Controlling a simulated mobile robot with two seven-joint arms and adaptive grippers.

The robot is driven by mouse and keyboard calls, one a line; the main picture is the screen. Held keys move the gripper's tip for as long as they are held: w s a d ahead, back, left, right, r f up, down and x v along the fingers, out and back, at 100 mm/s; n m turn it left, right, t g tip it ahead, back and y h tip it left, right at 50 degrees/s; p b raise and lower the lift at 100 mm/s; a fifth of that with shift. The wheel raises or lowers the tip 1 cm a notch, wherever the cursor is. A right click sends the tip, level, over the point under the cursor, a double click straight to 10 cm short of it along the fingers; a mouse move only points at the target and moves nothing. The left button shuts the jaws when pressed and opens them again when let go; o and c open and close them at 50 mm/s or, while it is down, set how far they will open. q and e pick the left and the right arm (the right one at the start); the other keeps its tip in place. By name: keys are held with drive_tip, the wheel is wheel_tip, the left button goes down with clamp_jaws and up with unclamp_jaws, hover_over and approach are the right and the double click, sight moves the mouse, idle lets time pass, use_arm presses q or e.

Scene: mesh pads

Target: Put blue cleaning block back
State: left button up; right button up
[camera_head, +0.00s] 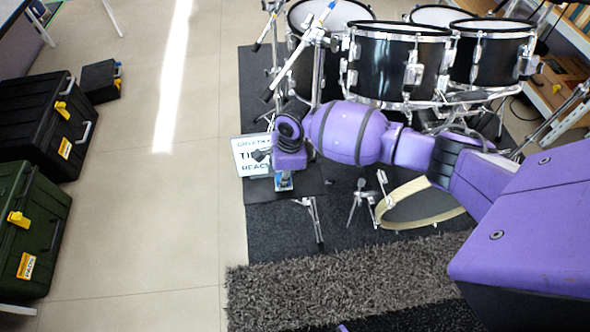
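A small blue piece (284,181), possibly the cleaning block, shows just below the end of my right arm. It is over or on a dark flat panel (312,178) beside a white sign. My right gripper (285,172) points down at this spot, mostly hidden by my purple wrist. I cannot tell whether its fingers are open or closed on the blue piece. My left gripper is not in view.
A drum kit (400,62) stands at the top right. A white sign (248,157) is left of my wrist. Black (40,120) and green (30,235) cases stand at the left. A shaggy grey rug (330,280) lies in front. The tiled floor (150,210) is clear.

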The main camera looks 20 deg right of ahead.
wheel_tip(320, 180, down, 3)
drive_tip(key=shift+r+b, duration=0.2)
drive_tip(key=shift+b, duration=0.1)
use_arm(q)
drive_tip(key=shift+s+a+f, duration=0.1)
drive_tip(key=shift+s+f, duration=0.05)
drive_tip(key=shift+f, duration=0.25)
use_arm(e)
drive_tip(key=shift+w, duration=0.1)
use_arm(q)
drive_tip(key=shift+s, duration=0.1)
use_arm(e)
drive_tip(key=o, duration=1.1)
drive_tip(key=shift+f, duration=0.15)
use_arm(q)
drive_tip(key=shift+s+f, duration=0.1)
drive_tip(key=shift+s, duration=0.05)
